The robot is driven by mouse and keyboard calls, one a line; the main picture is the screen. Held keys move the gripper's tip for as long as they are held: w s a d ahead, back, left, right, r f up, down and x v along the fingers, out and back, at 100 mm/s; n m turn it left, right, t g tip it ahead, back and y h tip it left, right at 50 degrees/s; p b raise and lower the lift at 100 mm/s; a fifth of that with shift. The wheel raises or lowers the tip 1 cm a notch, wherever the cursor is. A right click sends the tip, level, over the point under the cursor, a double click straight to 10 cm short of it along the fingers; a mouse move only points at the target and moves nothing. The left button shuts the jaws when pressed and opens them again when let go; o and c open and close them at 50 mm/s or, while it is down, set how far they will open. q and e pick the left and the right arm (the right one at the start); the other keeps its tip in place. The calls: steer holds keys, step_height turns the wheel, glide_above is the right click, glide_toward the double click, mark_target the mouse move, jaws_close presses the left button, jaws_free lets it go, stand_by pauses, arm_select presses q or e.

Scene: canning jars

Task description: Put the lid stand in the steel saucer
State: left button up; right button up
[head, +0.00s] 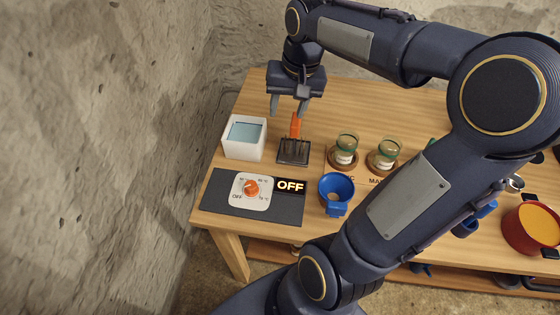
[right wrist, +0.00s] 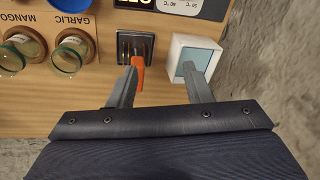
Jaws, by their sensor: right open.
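What looks like the lid stand (head: 293,151) is a dark square base with upright prongs and an orange handle (head: 295,125), standing on the wooden table left of the jars. The lid stand (right wrist: 135,46) also shows in the right wrist view. My right gripper (head: 289,106) is open and empty, above and behind the stand; in the right wrist view its fingers (right wrist: 160,72) point at the table, the left one near the orange handle. I cannot tell if they touch. No steel saucer shows clearly; a small metallic round thing (head: 514,184) at the right is partly hidden by my arm.
A white box (head: 244,138) with a pale blue top stands left of the lid stand. In front lie a dark dial panel (head: 220,203) and a blue cup (head: 336,188). Two glass jars (head: 345,148) (head: 387,152) stand on wooden coasters. A red pot (head: 530,228) is at the right.

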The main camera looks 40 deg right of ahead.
steer(key=s+a+f+n+t+y, duration=0.3)
steer(key=s+a+n, duration=0.2)
steer(key=s+a, duration=0.8)
steer(key=shift+a+f+n+t, duration=0.3)
steer(key=shift+a+f+t, duration=0.1)
steer(key=shift+a, duration=0.15)
steer(key=shift+c, duration=1)
steer(key=shift+d, duration=0.1)
